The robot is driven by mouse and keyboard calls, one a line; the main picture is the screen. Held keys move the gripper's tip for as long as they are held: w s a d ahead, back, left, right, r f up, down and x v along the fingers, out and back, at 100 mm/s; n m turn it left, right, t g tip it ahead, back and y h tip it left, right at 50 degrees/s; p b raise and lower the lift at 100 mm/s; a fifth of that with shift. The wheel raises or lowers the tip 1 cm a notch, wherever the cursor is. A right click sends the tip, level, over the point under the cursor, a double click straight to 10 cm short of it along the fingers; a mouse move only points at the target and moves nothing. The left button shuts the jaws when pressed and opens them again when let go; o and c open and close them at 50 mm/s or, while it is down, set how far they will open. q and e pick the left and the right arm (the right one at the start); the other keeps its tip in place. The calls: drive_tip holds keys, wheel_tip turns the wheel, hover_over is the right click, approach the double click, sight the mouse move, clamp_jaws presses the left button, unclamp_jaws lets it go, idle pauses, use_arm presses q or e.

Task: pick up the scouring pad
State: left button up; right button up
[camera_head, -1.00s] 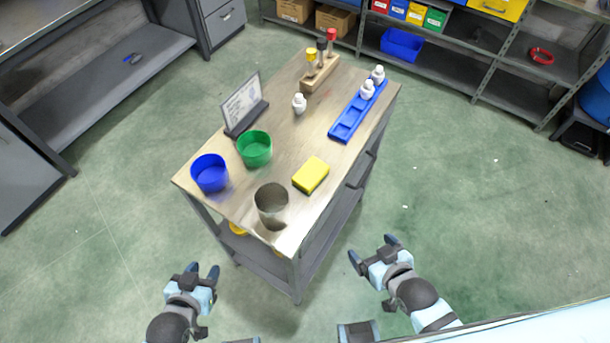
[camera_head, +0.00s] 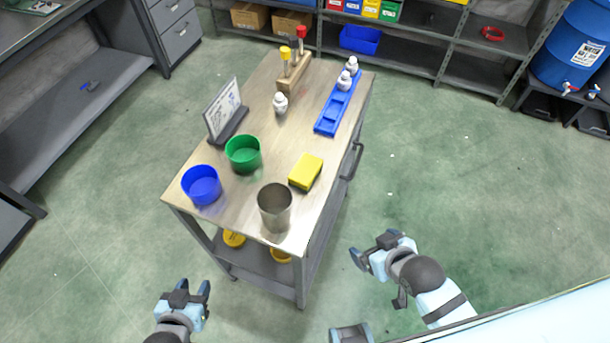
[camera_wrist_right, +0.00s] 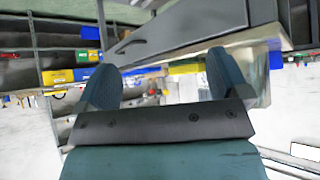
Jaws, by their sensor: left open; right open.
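The yellow scouring pad (camera_head: 305,172) lies on the metal top of the cart (camera_head: 245,205), near its right front part, behind and right of a steel cup. My left gripper (camera_head: 191,288) is open and empty, in front of the cart and left of its front corner. My right gripper (camera_head: 373,251) is open and empty, to the right of the cart's front and well apart from the pad. In the right wrist view the two fingers (camera_wrist_right: 162,85) stand apart with nothing between them.
The steel cup (camera_head: 274,208), blue bin (camera_head: 201,185), green bin (camera_head: 243,154) and a sign stand (camera_head: 224,108) are on the cart. A blue rack (camera_head: 338,108) with white bottles and a wooden block (camera_head: 292,75) stand further back. Floor right of the cart is clear.

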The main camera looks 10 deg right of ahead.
drive_tip(key=s+d+r+g+h+b, duration=0.2)
drive_tip(key=s+d+r+g+b, duration=0.2)
drive_tip(key=s+g, duration=0.1)
drive_tip(key=w+a+n+y, duration=0.3)
drive_tip(key=w+a+n, duration=0.2)
drive_tip(key=w+a, duration=0.25)
drive_tip(key=n+g+h, duration=0.3)
drive_tip(key=n, duration=1.7)
approach(309, 163)
wheel_tip(309, 163, down, 11)
drive_tip(key=shift+w+p, duration=0.15)
drive_tip(key=shift+p, duration=0.15)
drive_tip(key=c, duration=1)
